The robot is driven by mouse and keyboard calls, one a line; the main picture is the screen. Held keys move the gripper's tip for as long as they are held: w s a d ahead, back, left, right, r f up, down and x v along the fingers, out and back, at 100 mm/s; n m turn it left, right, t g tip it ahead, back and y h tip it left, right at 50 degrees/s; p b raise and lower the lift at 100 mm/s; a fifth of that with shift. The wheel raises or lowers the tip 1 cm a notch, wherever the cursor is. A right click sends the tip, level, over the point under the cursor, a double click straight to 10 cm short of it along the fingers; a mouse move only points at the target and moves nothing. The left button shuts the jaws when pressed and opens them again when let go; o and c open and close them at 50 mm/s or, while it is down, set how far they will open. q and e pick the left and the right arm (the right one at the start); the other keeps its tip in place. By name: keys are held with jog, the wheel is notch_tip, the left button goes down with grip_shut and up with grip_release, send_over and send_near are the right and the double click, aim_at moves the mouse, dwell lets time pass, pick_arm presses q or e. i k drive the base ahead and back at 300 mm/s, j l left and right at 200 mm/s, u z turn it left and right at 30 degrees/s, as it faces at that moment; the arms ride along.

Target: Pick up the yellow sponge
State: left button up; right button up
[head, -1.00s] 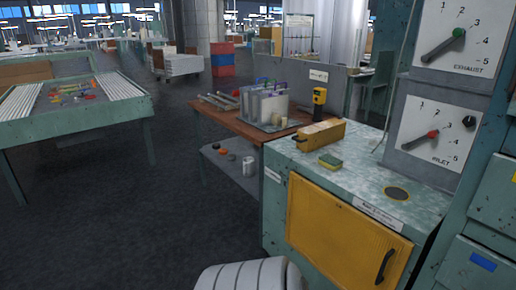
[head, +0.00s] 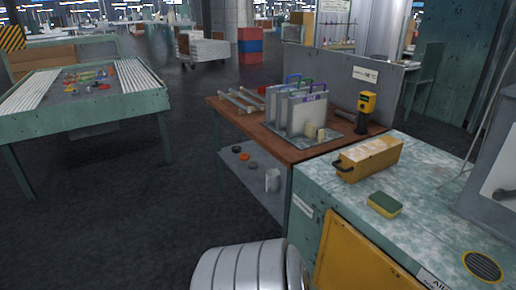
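The yellow sponge (head: 384,204) has a green side and lies flat on the pale, speckled top of the green cabinet (head: 322,186). It is in front of a yellow toolbox-like case (head: 368,160) and apart from it. Nothing covers the sponge. Neither of my grippers shows in the head view. A ribbed silver part, apparently mine, shows at the bottom middle, below and left of the sponge.
A round dark vent (head: 482,266) sits in the cabinet top near its front right. Left of the cabinet, a brown workbench (head: 232,115) holds a rack of panels (head: 302,112) and a yellow handheld device (head: 366,103). Dark floor (head: 120,225) is open at left.

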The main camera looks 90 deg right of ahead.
aim_at(388, 207)
jog(key=l+z, duration=0.3)
jog(key=z, duration=0.15)
jog(key=i+l+z, duration=0.15)
jog(key=l+z, duration=0.15)
jog(key=z, duration=0.15)
